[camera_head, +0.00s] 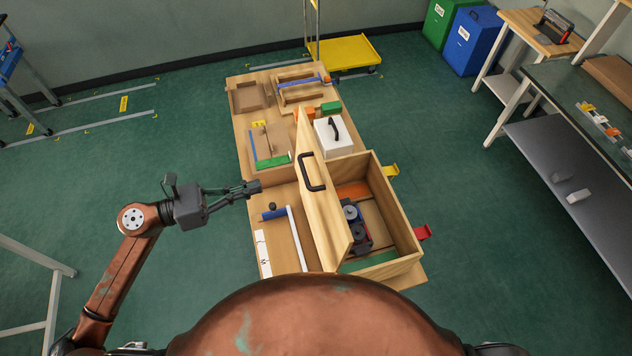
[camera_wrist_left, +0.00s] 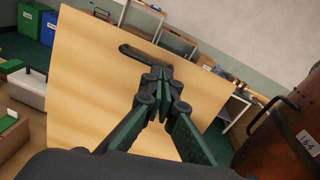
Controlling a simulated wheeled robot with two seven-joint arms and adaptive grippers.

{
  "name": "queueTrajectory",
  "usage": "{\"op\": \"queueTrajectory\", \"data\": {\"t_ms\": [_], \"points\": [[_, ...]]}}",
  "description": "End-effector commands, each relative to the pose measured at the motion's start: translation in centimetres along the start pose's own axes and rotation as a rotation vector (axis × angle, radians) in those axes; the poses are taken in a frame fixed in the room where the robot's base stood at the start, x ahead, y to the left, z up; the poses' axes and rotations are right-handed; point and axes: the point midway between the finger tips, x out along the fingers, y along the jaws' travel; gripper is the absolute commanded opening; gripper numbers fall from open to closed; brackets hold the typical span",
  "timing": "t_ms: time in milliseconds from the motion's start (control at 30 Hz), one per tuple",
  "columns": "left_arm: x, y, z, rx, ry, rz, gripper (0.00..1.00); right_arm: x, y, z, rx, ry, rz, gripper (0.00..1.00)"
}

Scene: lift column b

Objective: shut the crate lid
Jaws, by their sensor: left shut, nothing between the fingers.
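The wooden crate (camera_head: 407,215) stands open at the near right of the bench, with dark round parts (camera_head: 353,228) inside. Its lid (camera_head: 325,215) stands up, roughly upright, along the crate's left side. A black bar handle (camera_head: 311,172) is on the lid's left-facing side. My left gripper (camera_head: 257,187) is shut and empty, left of the lid and apart from it in the head view. In the left wrist view the shut fingertips (camera_wrist_left: 157,74) point at the lid's broad face (camera_wrist_left: 100,75), just below the handle (camera_wrist_left: 146,57) in the picture. My right gripper is not seen.
A white box with a black handle (camera_head: 333,136) stands behind the crate. Open green floor surrounds the bench.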

Motion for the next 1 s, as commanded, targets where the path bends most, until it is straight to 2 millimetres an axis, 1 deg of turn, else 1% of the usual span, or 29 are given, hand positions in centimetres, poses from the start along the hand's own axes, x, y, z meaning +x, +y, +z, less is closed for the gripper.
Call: {"op": "queueTrajectory", "data": {"t_ms": [33,67,133,200,267,367,700,800,900,1000], "points": [[0.3,-1.9,0.5,0.073,0.033,-0.035,0.00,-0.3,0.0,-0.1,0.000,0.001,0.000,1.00],[0.4,-2.8,0.6,0.106,0.048,-0.052,0.00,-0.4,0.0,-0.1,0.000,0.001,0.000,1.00],[0.6,-3.9,0.6,0.156,0.069,-0.075,0.00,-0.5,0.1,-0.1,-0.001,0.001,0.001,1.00],[1.0,-4.4,0.6,0.174,0.077,-0.085,0.00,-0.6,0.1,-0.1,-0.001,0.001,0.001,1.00],[1.5,-4.4,0.6,0.175,0.077,-0.085,0.00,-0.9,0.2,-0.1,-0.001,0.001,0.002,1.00],[2.9,-4.5,0.7,0.173,0.074,-0.086,0.00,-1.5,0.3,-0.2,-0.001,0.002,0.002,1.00],[9.8,-5.0,0.3,0.167,0.071,-0.084,0.00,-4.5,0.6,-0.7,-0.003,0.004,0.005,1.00],[11.6,-5.1,0.2,0.166,0.071,-0.083,0.00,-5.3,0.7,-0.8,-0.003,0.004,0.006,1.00],[12.9,-5.2,-0.1,0.166,0.072,-0.083,0.00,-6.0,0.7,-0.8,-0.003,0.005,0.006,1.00],[13.9,-5.2,-0.2,0.167,0.072,-0.081,0.00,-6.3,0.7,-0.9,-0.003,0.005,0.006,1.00]]}}
